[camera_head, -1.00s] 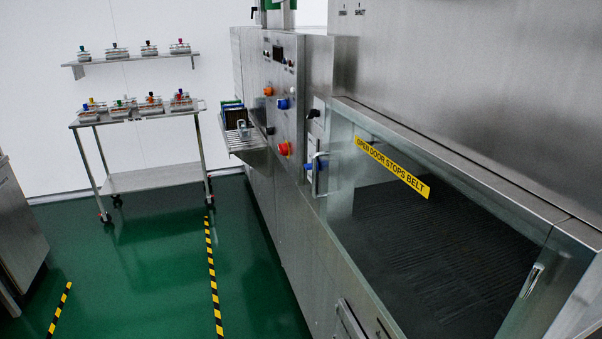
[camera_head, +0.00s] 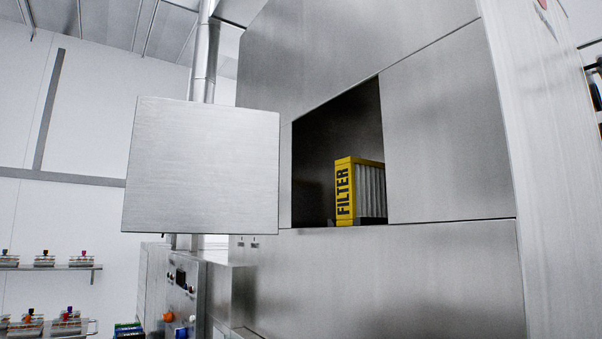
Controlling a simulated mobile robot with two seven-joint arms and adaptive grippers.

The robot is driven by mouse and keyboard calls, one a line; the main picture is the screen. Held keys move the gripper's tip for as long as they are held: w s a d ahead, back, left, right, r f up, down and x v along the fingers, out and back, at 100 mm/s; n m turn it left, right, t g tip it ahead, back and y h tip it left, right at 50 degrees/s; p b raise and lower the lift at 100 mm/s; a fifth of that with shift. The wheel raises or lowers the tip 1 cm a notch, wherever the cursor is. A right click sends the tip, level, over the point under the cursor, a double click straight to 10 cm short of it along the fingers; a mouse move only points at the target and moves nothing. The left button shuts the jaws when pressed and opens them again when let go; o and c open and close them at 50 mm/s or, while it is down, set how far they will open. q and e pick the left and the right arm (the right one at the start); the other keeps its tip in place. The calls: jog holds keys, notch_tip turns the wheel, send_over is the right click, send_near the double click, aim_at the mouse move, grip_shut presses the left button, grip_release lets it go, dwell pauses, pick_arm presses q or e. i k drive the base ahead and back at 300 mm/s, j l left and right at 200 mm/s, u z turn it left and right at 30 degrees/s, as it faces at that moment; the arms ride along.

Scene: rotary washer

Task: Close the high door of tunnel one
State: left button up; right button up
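The high door (camera_head: 200,168) is a flat grey metal panel on the upper part of the washer (camera_head: 390,280). It stands swung open, out to the left of a dark square opening (camera_head: 315,150). Inside the opening sits a yellow filter (camera_head: 345,190) with black "FILTER" lettering and pale pleats. I cannot see a handle on the side of the door facing me. Neither of my grippers shows in the head view.
Shelves with small racks (camera_head: 45,260) are at the lower left. A metal pipe (camera_head: 204,60) rises behind the door. The floor is out of view.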

aim_at(194, 167)
jog(key=i+j+z, duration=0.1)
jog(key=z, duration=0.3)
jog(key=i+j+z, duration=0.1)
jog(key=j+z, duration=0.5)
jog(key=z, duration=0.2)
jog(key=j+z, duration=0.25)
jog(key=z, duration=0.15)
jog(key=j+z, duration=0.4)
jog(key=l, duration=0.1)
